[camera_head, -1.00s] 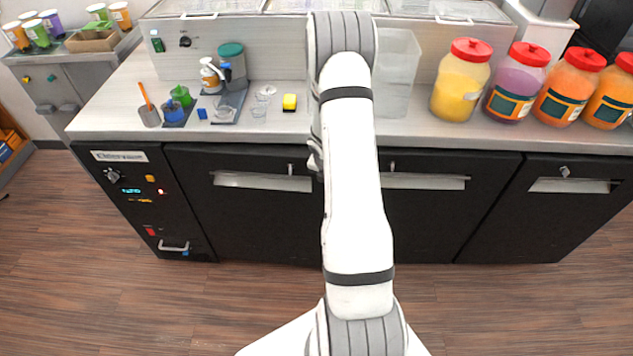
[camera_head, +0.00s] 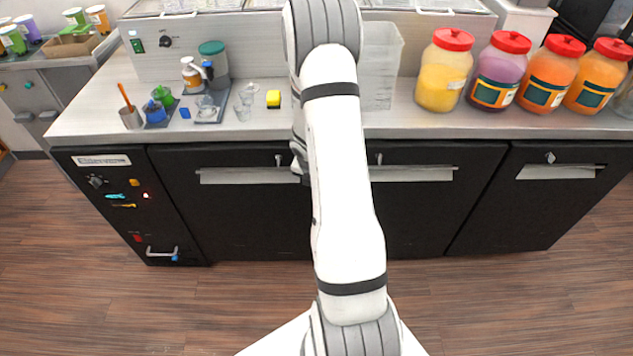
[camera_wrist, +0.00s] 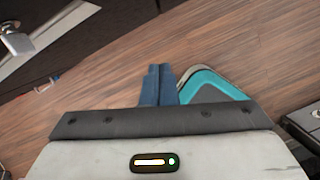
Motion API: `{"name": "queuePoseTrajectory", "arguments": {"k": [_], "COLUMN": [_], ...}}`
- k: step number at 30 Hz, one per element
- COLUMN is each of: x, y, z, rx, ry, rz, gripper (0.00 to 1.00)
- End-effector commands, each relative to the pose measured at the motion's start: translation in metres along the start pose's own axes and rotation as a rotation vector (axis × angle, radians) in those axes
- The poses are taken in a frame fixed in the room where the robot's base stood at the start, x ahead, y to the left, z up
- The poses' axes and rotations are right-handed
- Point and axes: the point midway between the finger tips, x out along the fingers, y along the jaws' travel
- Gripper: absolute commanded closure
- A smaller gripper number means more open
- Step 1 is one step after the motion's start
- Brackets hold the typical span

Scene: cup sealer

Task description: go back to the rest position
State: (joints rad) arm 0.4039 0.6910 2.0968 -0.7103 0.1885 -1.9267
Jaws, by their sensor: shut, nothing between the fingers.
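My arm rises up the middle of the head view, in front of the black counter (camera_head: 245,225), and bends at its top over the worktop. My gripper (camera_wrist: 158,70) shows in the wrist view, where its two blue-grey fingers are together with nothing between them. It hangs over the wood floor (camera_wrist: 245,55).
On the worktop (camera_head: 330,125) stand several red-lidded jars (camera_head: 443,85) at right and a clear container (camera_head: 382,60) behind the arm. The floor in front of the counter is clear.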

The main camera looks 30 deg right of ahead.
Motion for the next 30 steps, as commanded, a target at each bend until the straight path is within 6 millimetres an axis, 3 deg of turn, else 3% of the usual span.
{"name": "queuePoseTrajectory", "arguments": {"k": [1,9,15,23,26,30], "x": [-0.021,-0.071,-0.087,-0.091,-0.106,-0.152], "y": [0.0,-0.005,-0.007,-0.007,-0.003,0.006], "z": [0.004,0.004,0.004,0.003,0.002,-0.01], "rx": [0.002,0.002,0.002,0.015,0.095,0.354], "ry": [-0.005,-0.004,-0.002,-0.004,-0.014,-0.033], "rz": [0.003,0.002,0.001,0.002,0.006,0.021], "gripper": [1.0,1.0,1.0,1.0,1.0,1.0]}}
